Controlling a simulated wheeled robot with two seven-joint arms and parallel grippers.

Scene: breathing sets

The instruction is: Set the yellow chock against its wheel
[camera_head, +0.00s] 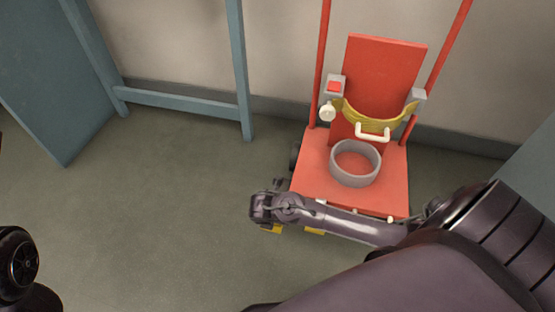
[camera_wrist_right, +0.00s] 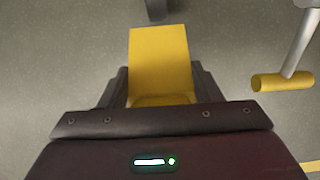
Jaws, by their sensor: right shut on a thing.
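The yellow chock (camera_wrist_right: 160,60) is held between the two dark fingers of my right gripper (camera_wrist_right: 160,85), which is shut on it. In the head view a yellow part of the chock (camera_head: 270,229) shows below my right gripper (camera_head: 262,210), at the left of the red cart (camera_head: 400,190). A dark wheel (camera_wrist_right: 157,9) shows at the top edge of the wrist view, ahead of the chock, with a small gap of floor between. A dark wheel (camera_head: 294,155) also shows at the cart's left side. My left gripper is out of view.
A yellow bar on a grey stem (camera_wrist_right: 283,82) stands right of the chock in the wrist view. The cart carries a grey ring (camera_head: 355,163) and a yellow strap (camera_head: 375,118). A blue-grey frame (camera_head: 180,100) stands at the wall. The floor left of the cart is clear.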

